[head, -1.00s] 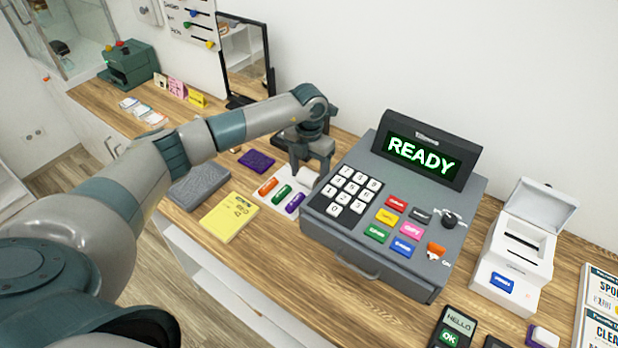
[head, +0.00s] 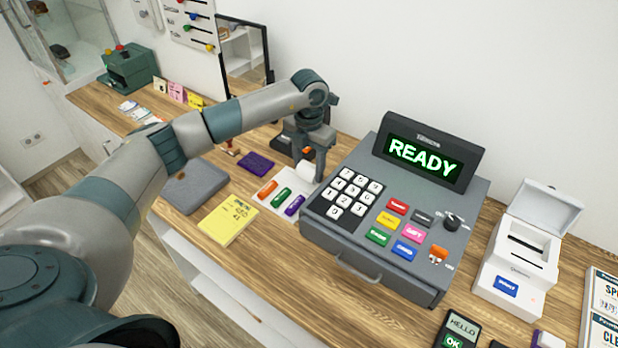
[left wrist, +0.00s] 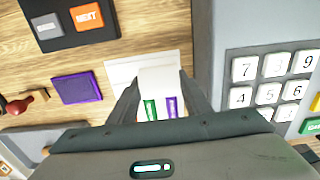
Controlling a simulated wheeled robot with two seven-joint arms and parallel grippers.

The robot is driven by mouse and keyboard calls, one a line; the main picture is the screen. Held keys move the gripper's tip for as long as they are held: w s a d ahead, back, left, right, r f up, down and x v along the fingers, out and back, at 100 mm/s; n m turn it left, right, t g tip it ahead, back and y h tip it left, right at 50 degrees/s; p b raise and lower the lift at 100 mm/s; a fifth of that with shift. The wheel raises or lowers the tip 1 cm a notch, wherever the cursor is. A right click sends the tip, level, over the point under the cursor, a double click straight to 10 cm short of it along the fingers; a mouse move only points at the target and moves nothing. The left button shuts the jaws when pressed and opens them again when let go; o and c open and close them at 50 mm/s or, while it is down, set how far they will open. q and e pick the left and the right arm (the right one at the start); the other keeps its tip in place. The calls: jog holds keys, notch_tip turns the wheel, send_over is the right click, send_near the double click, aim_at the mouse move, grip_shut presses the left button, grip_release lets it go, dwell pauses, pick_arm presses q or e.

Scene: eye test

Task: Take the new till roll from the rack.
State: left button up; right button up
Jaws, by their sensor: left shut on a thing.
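A small white till roll (head: 305,171) is between the fingers of my left gripper (head: 312,168), at the left side of the grey till (head: 400,215). The left wrist view shows the roll (left wrist: 158,80) held between both fingertips (left wrist: 157,92). Below or behind it is a white card or plate (head: 280,207) bearing an orange, a green and a purple piece; I cannot tell whether this is the rack. The roll's underside is hidden. My right gripper is out of view.
A white printer (head: 520,255) with its lid up stands right of the till. A purple pad (head: 257,163), a grey pad (head: 195,187) and a yellow booklet (head: 228,221) lie left of the card. Bare wood (head: 300,265) runs along the front.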

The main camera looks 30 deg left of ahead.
aim_at(309, 165)
pick_arm(q)
notch_tip(309, 165, up, 5)
jog(key=shift+r+b, duration=0.1)
jog(key=shift+b, duration=0.9)
jog(key=shift+r, duration=0.6)
jog(key=shift+s, duration=0.1)
